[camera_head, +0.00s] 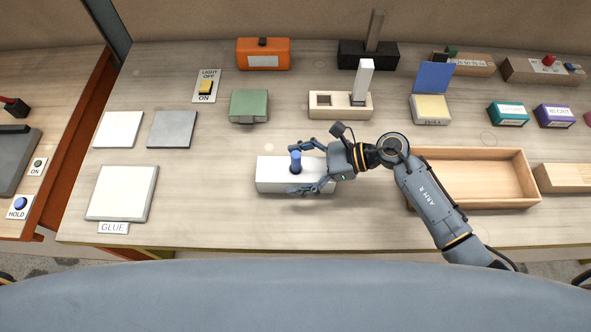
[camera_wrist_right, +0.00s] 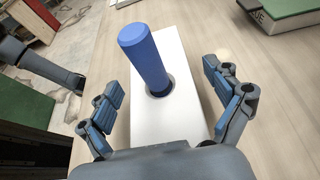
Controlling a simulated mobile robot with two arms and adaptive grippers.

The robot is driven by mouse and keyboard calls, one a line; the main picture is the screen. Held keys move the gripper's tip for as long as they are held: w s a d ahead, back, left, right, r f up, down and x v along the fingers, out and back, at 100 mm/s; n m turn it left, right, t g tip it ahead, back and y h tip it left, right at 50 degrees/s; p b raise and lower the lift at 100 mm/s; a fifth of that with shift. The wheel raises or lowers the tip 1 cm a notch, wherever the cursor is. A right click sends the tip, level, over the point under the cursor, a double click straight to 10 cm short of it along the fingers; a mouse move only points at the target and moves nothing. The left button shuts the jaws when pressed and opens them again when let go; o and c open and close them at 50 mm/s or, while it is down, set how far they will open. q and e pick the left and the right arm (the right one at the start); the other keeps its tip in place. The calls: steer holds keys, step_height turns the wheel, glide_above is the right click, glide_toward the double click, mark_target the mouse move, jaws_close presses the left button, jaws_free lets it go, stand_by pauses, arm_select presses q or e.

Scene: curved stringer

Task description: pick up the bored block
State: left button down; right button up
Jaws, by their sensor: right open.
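A white block (camera_head: 273,181) lies on the workbench at the centre of the head view. A blue peg (camera_head: 295,160) stands in a round hole in its top. In the right wrist view the white block (camera_wrist_right: 183,118) lies between my fingers, with the blue peg (camera_wrist_right: 144,58) leaning in the picture and a dark ring at its base. My right gripper (camera_head: 291,168) is open, its fingers spread on the far and near sides of the block around the peg. I see no clear contact; the block's right end is partly hidden by the gripper. My left gripper is not in view.
An empty wooden tray (camera_head: 474,204) lies right of the block, partly behind my right arm. A pale two-slot block (camera_head: 327,111) with an upright bar, a green box (camera_head: 249,105) and a yellow-topped box (camera_head: 430,108) stand behind. The bench left of the block is clear up to the white glue pad (camera_head: 122,192).

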steer(key=c, duration=1.5)
